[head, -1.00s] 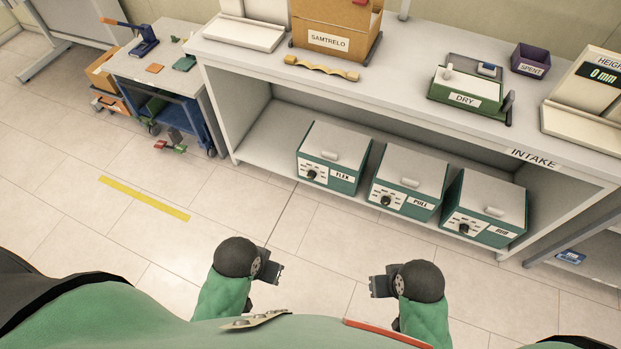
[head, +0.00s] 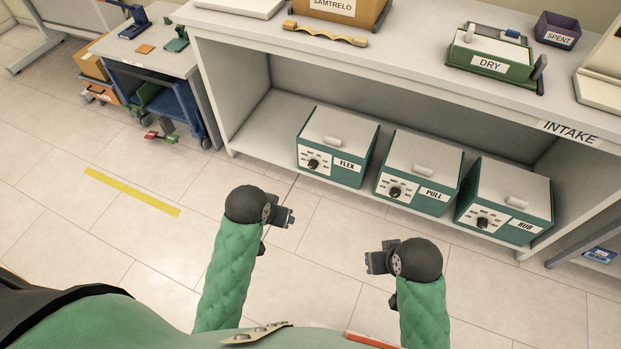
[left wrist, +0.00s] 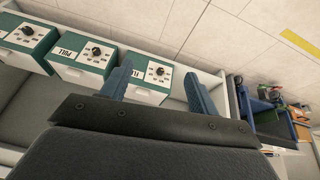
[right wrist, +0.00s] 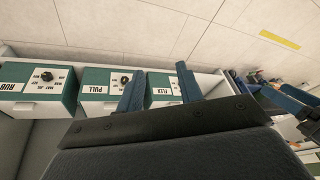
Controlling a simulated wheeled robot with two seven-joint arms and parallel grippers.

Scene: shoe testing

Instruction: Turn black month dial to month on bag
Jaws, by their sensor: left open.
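Three green boxes with grey lids stand on the lower shelf, labelled FLEX (head: 337,141), PULL (head: 420,172) and RUB (head: 506,199). Each front has a white panel with a black dial: FLEX dial (head: 313,164), PULL dial (head: 396,191), RUB dial (head: 481,222). I see no bag that I can make out. My left gripper (head: 290,217) is open and empty, in front of and below the FLEX box; its fingers show in the left wrist view (left wrist: 160,86). My right gripper (head: 368,262) is open and empty, farther from the shelf.
The bench top above the shelf (head: 400,50) holds a SAMTRELO box (head: 345,10), a wavy tan bar (head: 325,33), a green DRY tray (head: 490,65) and a purple SPENT bin (head: 558,30). A blue cart (head: 170,105) stands at left. The floor before the shelf is clear.

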